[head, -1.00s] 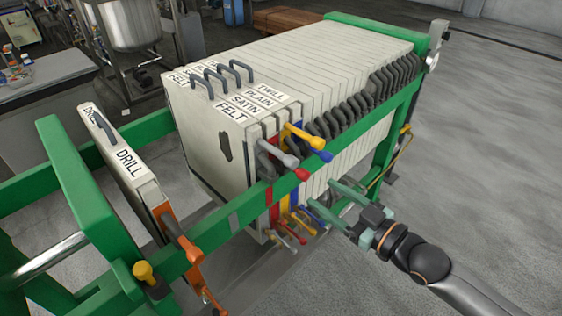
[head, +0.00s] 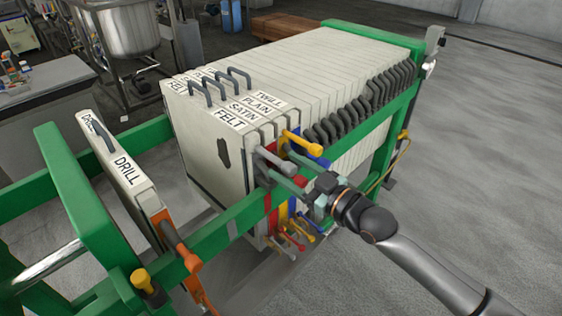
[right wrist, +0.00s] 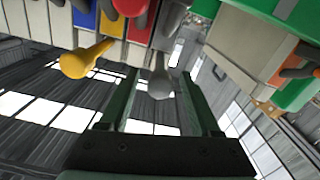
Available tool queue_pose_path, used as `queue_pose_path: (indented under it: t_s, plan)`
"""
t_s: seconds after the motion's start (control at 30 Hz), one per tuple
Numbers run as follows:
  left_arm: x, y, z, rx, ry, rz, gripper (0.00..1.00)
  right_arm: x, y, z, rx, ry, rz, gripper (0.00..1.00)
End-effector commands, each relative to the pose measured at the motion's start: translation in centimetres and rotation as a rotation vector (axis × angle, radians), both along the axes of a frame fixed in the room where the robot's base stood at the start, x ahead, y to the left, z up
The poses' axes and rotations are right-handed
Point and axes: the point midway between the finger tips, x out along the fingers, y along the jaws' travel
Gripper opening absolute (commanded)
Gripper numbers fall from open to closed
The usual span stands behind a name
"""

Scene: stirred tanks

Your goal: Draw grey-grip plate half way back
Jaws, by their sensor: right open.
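The grey-grip plate, labelled FELT (head: 205,150), stands at the near end of the pale plate stack in the head view. Its grey upper grip (head: 272,160) sticks out over the green side rail, and it also shows in the right wrist view as a grey knob (right wrist: 160,82). My right gripper (head: 282,176) is open at this grip, its fingers pointing in towards the stack. In the right wrist view the knob appears between the two green fingers (right wrist: 160,92); whether they touch it I cannot tell. My left gripper is out of view.
Red, yellow (head: 305,142) and blue (head: 312,156) grips crowd close beside the grey one. The green rail (head: 225,215) runs below. A DRILL plate (head: 125,160) with orange fittings stands apart at the left, with a gap between it and the stack.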

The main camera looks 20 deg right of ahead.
Motion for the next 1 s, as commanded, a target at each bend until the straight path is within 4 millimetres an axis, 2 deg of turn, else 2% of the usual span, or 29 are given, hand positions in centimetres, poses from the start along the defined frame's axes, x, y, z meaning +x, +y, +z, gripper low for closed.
queue_pose_path:
  t_s: [0.2, 0.57, 1.0]
  plan:
    - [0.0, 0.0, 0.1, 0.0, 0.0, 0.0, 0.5, 1.8, 1.1, 0.0, 0.002, 0.001, 0.0, 0.64]
    - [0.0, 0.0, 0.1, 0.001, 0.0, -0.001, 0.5, 2.1, 1.2, 0.0, 0.0, 0.001, 0.0, 0.64]
    - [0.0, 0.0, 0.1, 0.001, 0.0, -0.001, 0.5, 2.1, 1.2, 0.0, 0.0, 0.001, 0.0, 0.15]
